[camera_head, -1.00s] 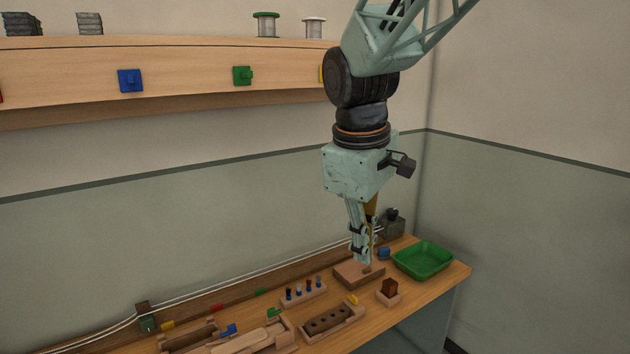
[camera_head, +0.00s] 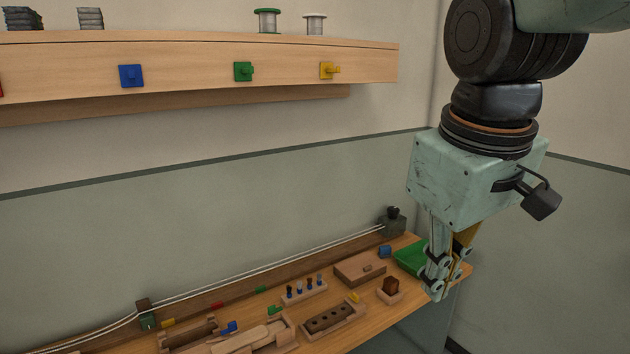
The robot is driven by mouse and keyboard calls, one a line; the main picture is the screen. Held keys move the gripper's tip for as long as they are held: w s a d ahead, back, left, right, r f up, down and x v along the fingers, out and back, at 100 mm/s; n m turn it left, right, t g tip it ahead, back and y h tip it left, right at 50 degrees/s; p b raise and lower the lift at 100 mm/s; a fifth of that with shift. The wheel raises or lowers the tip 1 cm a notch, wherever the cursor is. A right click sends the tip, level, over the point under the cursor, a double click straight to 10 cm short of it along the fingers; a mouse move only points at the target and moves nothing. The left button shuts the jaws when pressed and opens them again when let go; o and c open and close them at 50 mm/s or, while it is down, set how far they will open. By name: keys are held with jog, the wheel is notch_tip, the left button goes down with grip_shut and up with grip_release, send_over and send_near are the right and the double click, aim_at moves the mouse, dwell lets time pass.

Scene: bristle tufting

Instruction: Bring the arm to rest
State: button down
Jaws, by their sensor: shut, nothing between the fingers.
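My gripper (camera_head: 436,292) hangs from the arm at the right, its fingers pointing down. It is shut and holds nothing.
A shelf (camera_head: 200,68) with spools runs along the wall. Open space lies above the bench.

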jog(key=s+d+f+m, duration=0.1)
jog(key=s+m, duration=0.1)
jog(key=s, duration=0.5)
jog(key=s+d+f+m+t, duration=0.1)
jog(key=s+d+m, duration=0.1)
jog(key=s, duration=0.5)
jog(key=shift+s+d+f+m+b, duration=0.15)
jog(key=shift+s+f+m+b, duration=0.2)
jog(key=shift+m, duration=0.25)
jog(key=shift+w+r, duration=0.15)
jog(key=shift+w, duration=0.1)
